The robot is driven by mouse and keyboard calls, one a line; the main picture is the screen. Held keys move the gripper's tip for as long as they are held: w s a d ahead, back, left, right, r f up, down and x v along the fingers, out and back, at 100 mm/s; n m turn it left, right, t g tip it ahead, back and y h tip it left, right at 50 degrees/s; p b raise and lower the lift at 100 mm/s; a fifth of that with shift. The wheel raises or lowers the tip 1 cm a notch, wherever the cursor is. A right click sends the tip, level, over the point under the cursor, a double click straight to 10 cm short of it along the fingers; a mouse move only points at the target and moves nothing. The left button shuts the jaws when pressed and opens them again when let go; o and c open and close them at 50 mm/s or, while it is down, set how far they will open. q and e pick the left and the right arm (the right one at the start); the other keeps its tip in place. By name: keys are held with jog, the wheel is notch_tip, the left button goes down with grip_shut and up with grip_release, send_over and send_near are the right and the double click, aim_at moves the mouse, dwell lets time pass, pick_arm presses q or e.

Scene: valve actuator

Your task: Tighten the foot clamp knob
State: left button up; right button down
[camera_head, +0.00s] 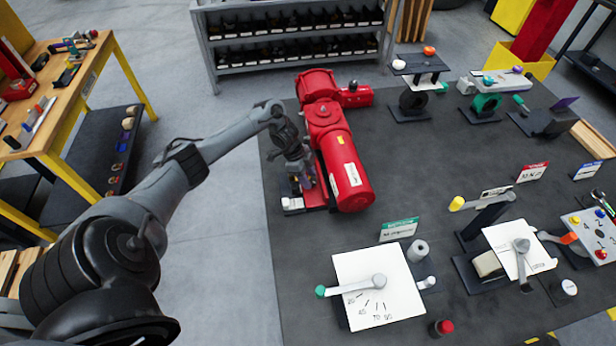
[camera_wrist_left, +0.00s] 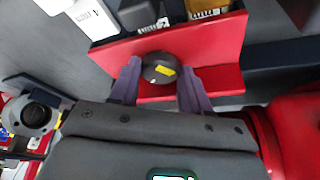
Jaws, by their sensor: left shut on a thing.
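The foot clamp knob (camera_wrist_left: 158,67) is dark and round with a yellow mark on top. In the left wrist view it sits against a red bracket (camera_wrist_left: 215,40). My left gripper (camera_wrist_left: 157,84) has one purple finger on each side of the knob and is shut on it. In the head view my left gripper (camera_head: 306,182) points down beside the red valve actuator (camera_head: 340,160), at its left side, and hides the knob. My right gripper is in neither view.
The actuator lies on a dark table (camera_head: 300,250), close to its left edge. A white dial plate (camera_head: 372,312) with a lever stands at the front. Several small valve fixtures fill the right side. A yellow-framed bench (camera_head: 60,140) stands at the left.

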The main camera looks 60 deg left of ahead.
pick_arm(q)
jog(key=o, duration=1)
jog(key=shift+o, duration=0.3)
